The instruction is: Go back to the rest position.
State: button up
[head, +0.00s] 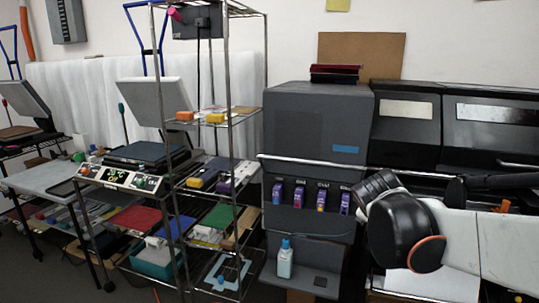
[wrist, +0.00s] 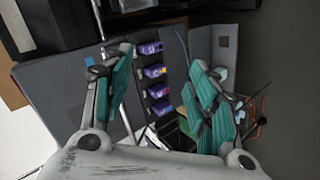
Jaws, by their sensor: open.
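My gripper (wrist: 160,95) shows in the wrist view with its two teal-padded fingers spread wide apart. Nothing is between the fingers; it is open and empty. Beyond the fingers is the dark grey cabinet with a column of purple cartridges (wrist: 154,72). In the head view my white and black arm reaches in from the right edge, in front of the black machines. The gripper itself is not clearly visible there.
The grey cabinet (head: 316,118) stands at centre with purple cartridges (head: 298,196) in its front and a white-blue bottle (head: 285,259) below. A wire shelf rack (head: 228,119) stands left of it. A heat press (head: 147,160) is farther left. Black machines (head: 405,125) stand at right.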

jog(key=s+a+f+m+g+y, duration=0.1)
jog(key=s+a+f+m, duration=0.1)
jog(key=s, duration=0.6)
jog(key=s+a+f+m+g+y, duration=0.1)
jog(key=s+a+f+m+y, duration=0.1)
jog(key=s, duration=0.7)
jog(key=s+a+f+m+y, duration=0.1)
jog(key=s+a+f+m, duration=0.1)
jog(key=s+m, duration=0.3)
jog(key=s+f, duration=0.1)
jog(key=s, duration=0.2)
jog(key=shift+s+a+f+g+y, duration=0.3)
jog(key=shift+g, duration=0.1)
